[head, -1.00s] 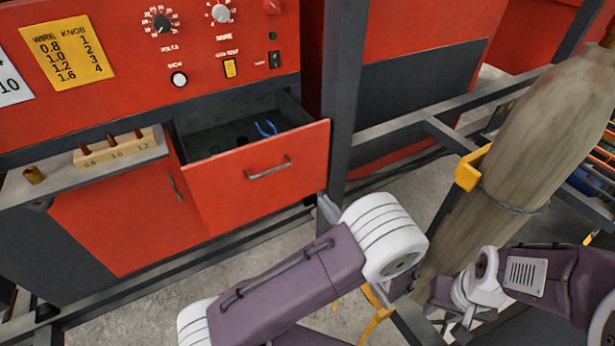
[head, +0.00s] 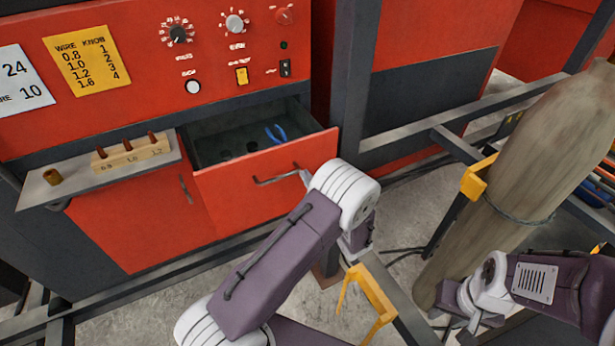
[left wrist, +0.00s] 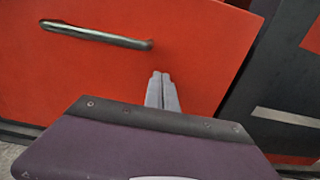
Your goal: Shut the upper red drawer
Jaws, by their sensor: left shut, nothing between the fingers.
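The upper red drawer (head: 235,187) stands pulled out below the control panel, its dark inside showing from above. Its metal handle (head: 275,178) is on the front and also shows in the left wrist view (left wrist: 96,35). My left gripper (head: 303,177) is shut and empty, in front of the drawer front near the handle's right end. In the left wrist view its closed fingertips (left wrist: 161,76) point at the red front, below and right of the handle. I cannot tell whether they touch it. My right gripper is at the lower right, its fingers unclear.
Blue pliers (head: 275,134) lie in the drawer. A shelf (head: 60,190) left of it holds a wooden block (head: 131,154) with pegs and a brass piece (head: 52,177). A dark frame post (head: 352,75) stands right of the drawer. A grey cylinder (head: 535,160) stands further right.

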